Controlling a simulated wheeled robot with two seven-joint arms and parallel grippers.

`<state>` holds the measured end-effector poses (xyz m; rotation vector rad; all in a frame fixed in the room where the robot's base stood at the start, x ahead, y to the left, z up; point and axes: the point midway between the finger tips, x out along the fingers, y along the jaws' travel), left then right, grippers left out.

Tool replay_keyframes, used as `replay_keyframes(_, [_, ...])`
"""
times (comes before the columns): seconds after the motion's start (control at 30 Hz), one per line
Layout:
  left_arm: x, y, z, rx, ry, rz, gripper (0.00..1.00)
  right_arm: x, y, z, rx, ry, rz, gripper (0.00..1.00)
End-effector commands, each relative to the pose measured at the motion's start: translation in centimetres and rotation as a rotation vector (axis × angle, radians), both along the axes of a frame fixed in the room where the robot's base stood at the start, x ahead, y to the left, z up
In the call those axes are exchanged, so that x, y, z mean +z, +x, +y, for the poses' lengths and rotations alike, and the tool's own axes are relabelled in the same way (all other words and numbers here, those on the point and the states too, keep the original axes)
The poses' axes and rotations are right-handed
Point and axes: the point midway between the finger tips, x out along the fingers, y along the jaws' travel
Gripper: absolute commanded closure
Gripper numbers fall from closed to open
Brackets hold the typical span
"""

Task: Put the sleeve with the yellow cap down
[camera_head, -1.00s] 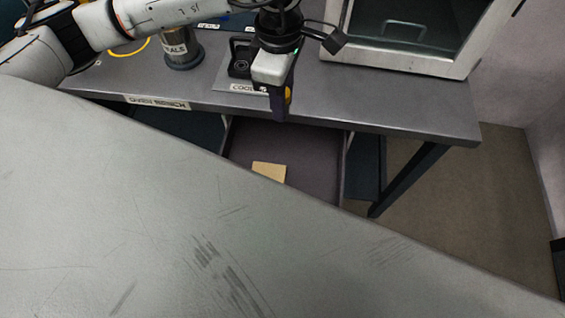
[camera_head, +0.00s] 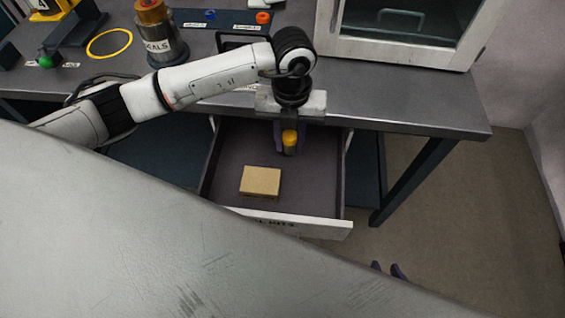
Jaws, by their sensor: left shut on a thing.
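My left gripper (camera_head: 289,128) points down over the open drawer (camera_head: 225,165) and is shut on the sleeve with the yellow cap (camera_head: 290,140). The yellow end shows between the purple fingers; most of the sleeve's body is hidden. The sleeve appears over the rear right part of the drawer; I cannot tell whether it touches the drawer floor. My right gripper (camera_head: 388,271) shows only its two purple fingertips beyond the edge of the near grey surface. They stand apart with nothing visible between them.
A tan box (camera_head: 261,182) lies in the drawer, left and in front of the sleeve. The bench (camera_head: 400,105) carries a seals canister (camera_head: 160,48), a yellow ring (camera_head: 109,43) and a glass-fronted cabinet (camera_head: 400,35). The near grey surface (camera_head: 120,230) hides the lower left.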

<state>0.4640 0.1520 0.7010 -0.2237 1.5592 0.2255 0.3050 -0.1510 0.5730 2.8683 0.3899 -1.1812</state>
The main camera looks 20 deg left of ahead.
Motion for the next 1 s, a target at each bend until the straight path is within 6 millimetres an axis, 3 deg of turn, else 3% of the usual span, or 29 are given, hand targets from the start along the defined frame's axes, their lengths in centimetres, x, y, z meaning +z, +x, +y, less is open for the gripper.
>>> replay_keyframes(0.1, [-2.5,-0.1,0.0,-0.002,0.001,0.003,1.0,-0.2,0.0,0.1,-0.001,0.003,-0.001,0.72])
replay_keyframes(0.37, [-4.8,-0.1,-0.1,-0.005,0.0,0.001,1.0,-0.3,0.0,0.1,0.0,0.005,-0.002,0.72])
replay_keyframes(0.57, [-7.6,-0.1,0.0,-0.004,0.0,0.002,1.0,-0.7,0.0,0.1,-0.001,0.006,-0.002,0.72])
replay_keyframes(0.97, [-8.3,0.0,0.0,-0.006,0.0,0.0,1.0,-1.0,0.0,0.0,-0.001,0.005,-0.001,0.72])
replay_keyframes(1.0, [-8.2,0.0,0.0,-0.006,0.0,0.0,0.7,-0.9,0.0,0.0,0.0,0.005,-0.001,0.72])
